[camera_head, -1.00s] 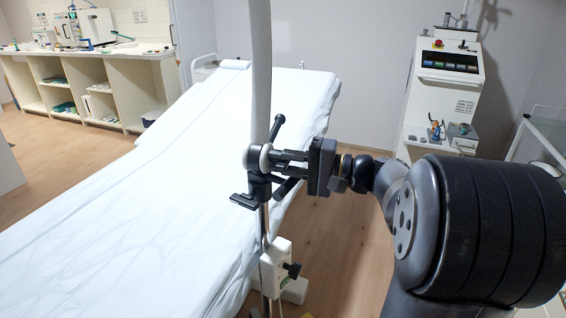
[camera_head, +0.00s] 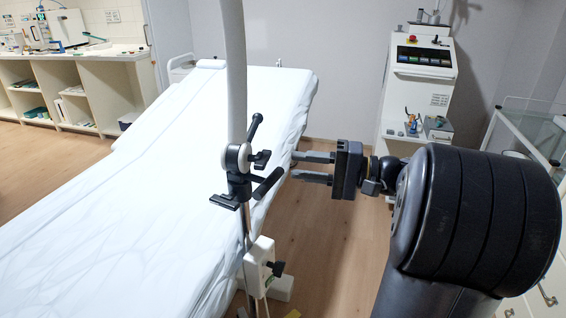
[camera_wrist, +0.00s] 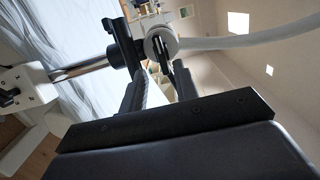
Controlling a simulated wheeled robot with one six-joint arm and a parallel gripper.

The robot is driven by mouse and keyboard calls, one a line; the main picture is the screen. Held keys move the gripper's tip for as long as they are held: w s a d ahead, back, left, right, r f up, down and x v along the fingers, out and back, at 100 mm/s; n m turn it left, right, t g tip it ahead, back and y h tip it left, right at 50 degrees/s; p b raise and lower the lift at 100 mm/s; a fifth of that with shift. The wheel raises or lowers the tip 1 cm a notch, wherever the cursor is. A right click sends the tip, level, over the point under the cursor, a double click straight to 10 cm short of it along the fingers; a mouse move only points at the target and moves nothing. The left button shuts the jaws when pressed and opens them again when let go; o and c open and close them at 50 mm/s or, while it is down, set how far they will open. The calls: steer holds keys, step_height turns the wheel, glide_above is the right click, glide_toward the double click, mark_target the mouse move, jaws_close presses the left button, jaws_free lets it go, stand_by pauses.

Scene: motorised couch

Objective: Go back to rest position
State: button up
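My gripper (camera_head: 300,167) is open in the head view, its two fingers pointing left with a gap between them and nothing held. It is just right of a black clamp with a round white joint (camera_head: 237,158) on a pole. The fingertips look clear of the clamp's knob and lever. In the wrist view, my gripper's fingers (camera_wrist: 160,80) point toward the clamp joint (camera_wrist: 160,44), with the gap between them visible.
A couch with a white sheet (camera_head: 150,180) lies left of the pole. A white box with a black knob (camera_head: 260,262) sits low on the pole. A machine cart (camera_head: 420,85) stands behind, and a glass-topped cabinet (camera_head: 525,125) is at right. Floor between couch and cart is bare.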

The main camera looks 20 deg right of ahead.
mark_target(262, 158)
steer(key=shift+v, duration=0.9)
steer(key=x, duration=1.1)
steer(key=shift+r, duration=0.1)
steer(key=shift+d, duration=0.1)
